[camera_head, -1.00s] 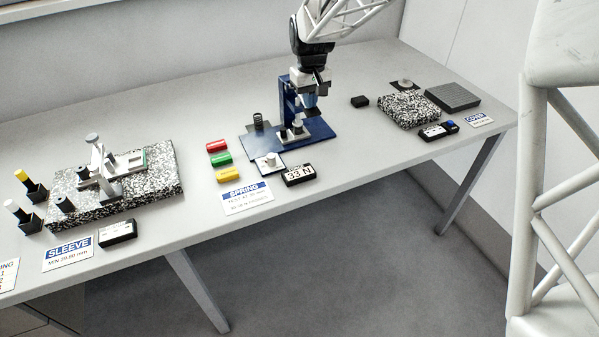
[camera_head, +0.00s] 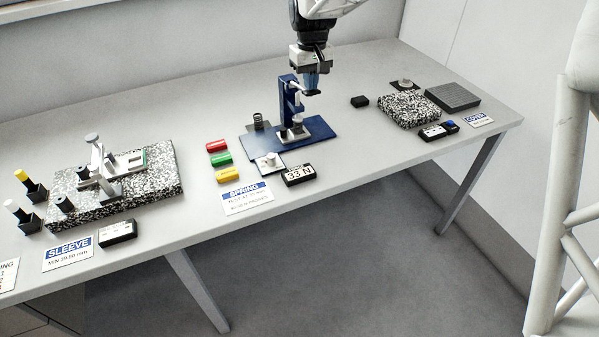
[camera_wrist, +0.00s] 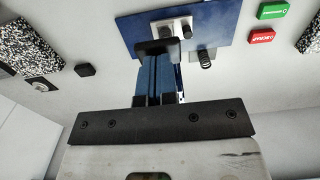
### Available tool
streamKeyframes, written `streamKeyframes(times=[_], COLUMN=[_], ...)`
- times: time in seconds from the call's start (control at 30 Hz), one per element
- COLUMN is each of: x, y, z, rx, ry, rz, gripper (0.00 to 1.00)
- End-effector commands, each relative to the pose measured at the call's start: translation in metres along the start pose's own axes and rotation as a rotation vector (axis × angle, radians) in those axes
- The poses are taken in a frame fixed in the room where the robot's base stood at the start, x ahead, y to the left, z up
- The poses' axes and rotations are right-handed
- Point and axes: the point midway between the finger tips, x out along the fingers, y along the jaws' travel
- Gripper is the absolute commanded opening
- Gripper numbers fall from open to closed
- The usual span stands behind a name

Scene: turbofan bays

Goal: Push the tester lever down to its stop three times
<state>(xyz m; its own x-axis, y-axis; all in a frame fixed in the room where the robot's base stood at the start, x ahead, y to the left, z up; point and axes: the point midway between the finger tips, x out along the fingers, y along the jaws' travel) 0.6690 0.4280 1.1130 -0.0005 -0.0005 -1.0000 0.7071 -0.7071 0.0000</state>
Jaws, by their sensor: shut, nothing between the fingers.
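The blue spring tester stands mid-table, with its base plate (camera_head: 318,129) and upright column (camera_head: 288,98) visible. Its lever (camera_head: 301,89) sticks out to the right near the column top and ends in a dark tip. My gripper (camera_head: 312,85) is shut, with blue fingers pointing down just above the lever's dark tip. In the wrist view my fingers (camera_wrist: 157,72) lie over or beside the black lever tip (camera_wrist: 158,46); I cannot tell whether they touch. A pale plunger and seat (camera_head: 296,126) stand below the lever. The readout (camera_head: 299,173) shows "33 N".
A dark coil spring (camera_head: 258,119) stands left of the column. Red, green and yellow blocks (camera_head: 221,160) lie further left, near the SPRING card (camera_head: 246,197). A speckled slab (camera_head: 408,109) is to the right, the sleeve fixture (camera_head: 112,165) to the left.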

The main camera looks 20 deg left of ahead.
Motion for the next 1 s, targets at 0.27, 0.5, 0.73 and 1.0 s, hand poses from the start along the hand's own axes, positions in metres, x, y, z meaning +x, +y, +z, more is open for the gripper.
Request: streamKeyframes(times=[0.27, 0.5, 0.73, 1.0], x=[-0.016, -0.030, -0.043, -0.059], y=[0.000, 0.000, 0.000, 0.000], z=[0.000, 0.000, 0.000, 0.000], rx=[0.000, 0.000, 0.000, 0.000], ry=[0.001, 0.001, 0.001, 0.002], rz=[0.000, 0.000, 0.000, 0.000], gripper=[0.00, 0.00, 0.00, 0.00])
